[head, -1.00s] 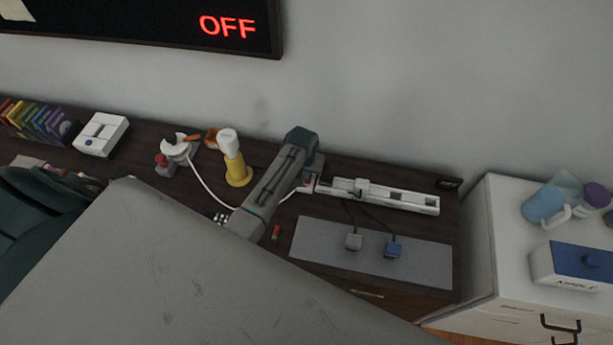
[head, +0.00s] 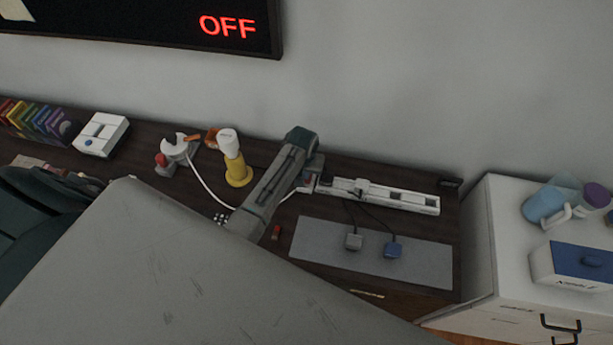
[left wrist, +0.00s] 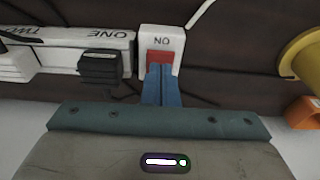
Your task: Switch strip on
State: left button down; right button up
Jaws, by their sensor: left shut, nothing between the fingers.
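The white power strip (head: 400,201) lies along the back of the dark desk. In the left wrist view, the strip (left wrist: 52,54) shows upside down, with a red switch (left wrist: 161,58) in a white end block marked ON. My left gripper (left wrist: 160,68) is shut and empty, its blue fingertips at the edge of the red switch. They seem to touch it and cover part of it. In the head view, my left gripper (head: 309,181) is at the strip's left end, and the switch is mostly hidden. The wall display (head: 228,26) reads OFF in red. My right gripper is not in view.
A black plug (left wrist: 99,67) sits in the strip beside the switch. A grey mat (head: 320,262) with two cabled blocks lies in front. A yellow-based holder (head: 238,172) stands left of my arm. A white cabinet (head: 476,255) stands at the right.

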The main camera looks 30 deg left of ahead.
pick_arm(q)
jog(key=shift+f+b, duration=0.45)
jog(key=shift+f, duration=0.35)
dwell(0.4)
jog(key=shift+r+p, duration=1.2)
jog(key=shift+r, duration=2.35)
jog(key=shift+s+f, duration=0.1)
